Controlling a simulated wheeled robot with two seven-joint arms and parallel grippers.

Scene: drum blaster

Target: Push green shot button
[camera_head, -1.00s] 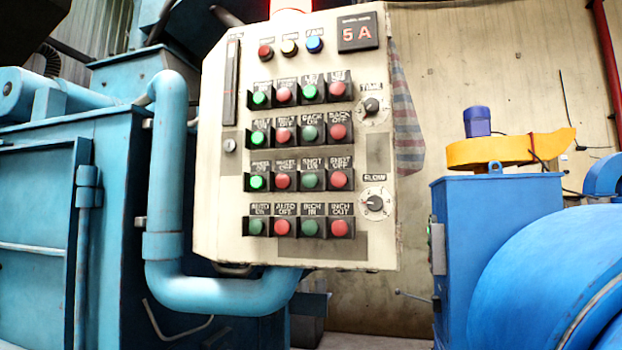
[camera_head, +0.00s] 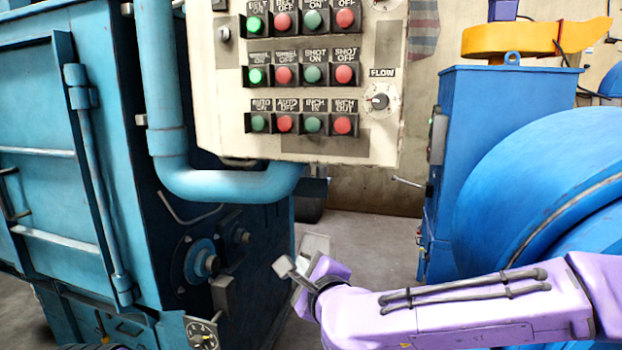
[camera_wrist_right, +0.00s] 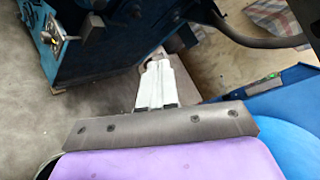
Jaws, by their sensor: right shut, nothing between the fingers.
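The cream control panel (camera_head: 220,140) hangs at the top middle of the head view. Its green SHOT ON button (camera_head: 312,74) is in the second visible row from the bottom, between the red WHEEL OFF button (camera_head: 283,75) and the red SHOT OFF button (camera_head: 344,74). The green button looks dull, not lit. My right gripper (camera_head: 315,243) is below the panel, apart from it. In the wrist view its pale fingers (camera_wrist_right: 157,80) are together and empty. The wrist view does not show the buttons. My left gripper is not in view.
A thick light-blue pipe (camera_head: 230,185) curves under the panel. A blue machine body (camera_head: 40,160) stands at left, a blue cabinet (camera_head: 490,120) and large blue drum (camera_head: 550,190) at right. A FLOW knob (camera_head: 380,101) sits right of the buttons. The space before the panel is clear.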

